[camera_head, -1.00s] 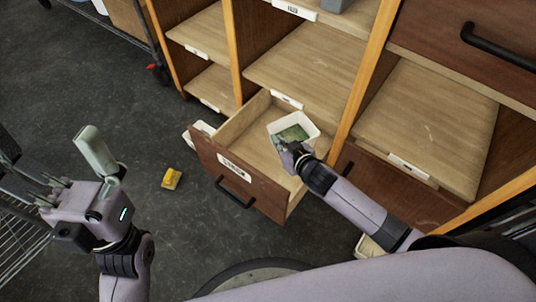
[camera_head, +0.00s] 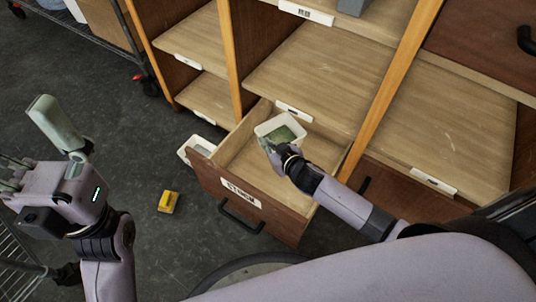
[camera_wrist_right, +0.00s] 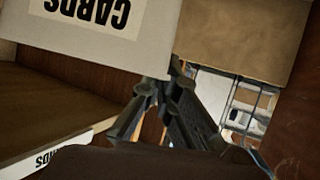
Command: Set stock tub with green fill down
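The white stock tub with green fill (camera_head: 284,133) is upright in the head view, over the back part of the open drawer (camera_head: 286,222). I cannot tell whether it touches the drawer floor. My right gripper (camera_head: 275,150) is at the tub's near left side and looks shut on its wall. In the right wrist view the gripper (camera_wrist_right: 165,95) meets the edge of a pale wall, apparently the tub (camera_wrist_right: 150,60), with an upside-down "CARDS" label. My left gripper (camera_head: 28,140) is open and empty, away at the left.
A wooden shelf unit (camera_head: 310,75) with labelled compartments stands behind the drawer. A white container (camera_head: 197,150) sits left of the drawer. A yellow object (camera_head: 169,202) lies on the dark floor. A wire rack (camera_head: 22,262) is at lower left.

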